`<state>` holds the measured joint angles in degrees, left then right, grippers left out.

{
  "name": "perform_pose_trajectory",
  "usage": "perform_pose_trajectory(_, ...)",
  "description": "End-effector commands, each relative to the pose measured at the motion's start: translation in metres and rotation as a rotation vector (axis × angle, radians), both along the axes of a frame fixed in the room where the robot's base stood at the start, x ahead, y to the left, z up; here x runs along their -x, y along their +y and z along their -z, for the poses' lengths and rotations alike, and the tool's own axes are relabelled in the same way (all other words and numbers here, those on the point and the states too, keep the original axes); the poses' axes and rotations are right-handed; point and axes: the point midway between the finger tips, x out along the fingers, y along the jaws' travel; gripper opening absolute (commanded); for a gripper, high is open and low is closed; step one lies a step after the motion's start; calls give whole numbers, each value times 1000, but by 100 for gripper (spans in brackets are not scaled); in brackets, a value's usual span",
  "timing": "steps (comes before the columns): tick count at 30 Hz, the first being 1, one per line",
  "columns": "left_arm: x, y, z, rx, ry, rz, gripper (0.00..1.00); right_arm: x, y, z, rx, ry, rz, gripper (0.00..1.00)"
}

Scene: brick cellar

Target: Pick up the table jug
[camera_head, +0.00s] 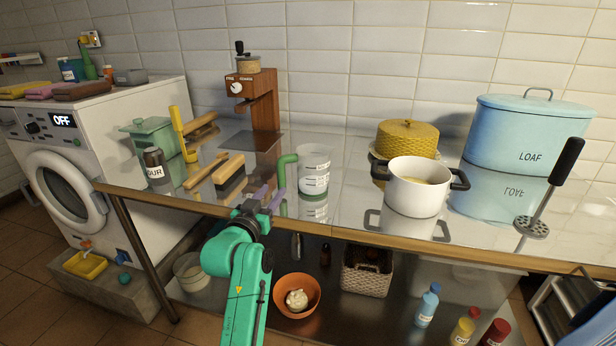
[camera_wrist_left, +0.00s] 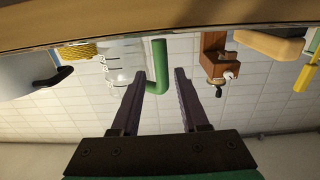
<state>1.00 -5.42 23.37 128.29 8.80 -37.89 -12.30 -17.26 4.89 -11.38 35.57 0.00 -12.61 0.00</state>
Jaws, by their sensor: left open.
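The table jug (camera_head: 315,172) is a clear and whitish measuring jug with dark markings and a green handle (camera_head: 283,172) on its left side. It stands upright on the glossy tabletop near the front edge. In the left wrist view, which is upside down, the jug (camera_wrist_left: 120,60) shows with its green handle (camera_wrist_left: 160,62) just beyond the gap between my fingers. My left gripper (camera_head: 264,196) is open and empty at the table's front edge, its purple fingers pointing towards the handle; contact cannot be told. My right gripper is not in view.
Left of the jug are wooden-backed brushes (camera_head: 230,180), a sugar jar (camera_head: 154,164) and a wooden grinder (camera_head: 257,100). Right of it are a white pot (camera_head: 416,190), a yellow dome (camera_head: 408,138), a blue loaf bin (camera_head: 520,140) and a masher (camera_head: 545,200). A lower shelf holds an orange bowl (camera_head: 309,308).

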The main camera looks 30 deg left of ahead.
Motion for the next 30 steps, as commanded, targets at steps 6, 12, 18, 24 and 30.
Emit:
perform_pose_trajectory(6, -32, 10, -2, -1, -2, 1, 44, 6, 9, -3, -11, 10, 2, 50)
perform_pose_trajectory(12, -68, 22, -4, 0, -2, 0, 44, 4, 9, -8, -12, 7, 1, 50)
perform_pose_trajectory(18, -75, 24, -2, -1, 1, 0, 44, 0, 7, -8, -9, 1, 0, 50)
perform_pose_trajectory(24, -75, 24, -2, -1, 0, 1, 0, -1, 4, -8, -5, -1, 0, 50)
perform_pose_trajectory(30, -75, 24, -2, -1, 1, 1, 0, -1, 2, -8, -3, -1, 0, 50)
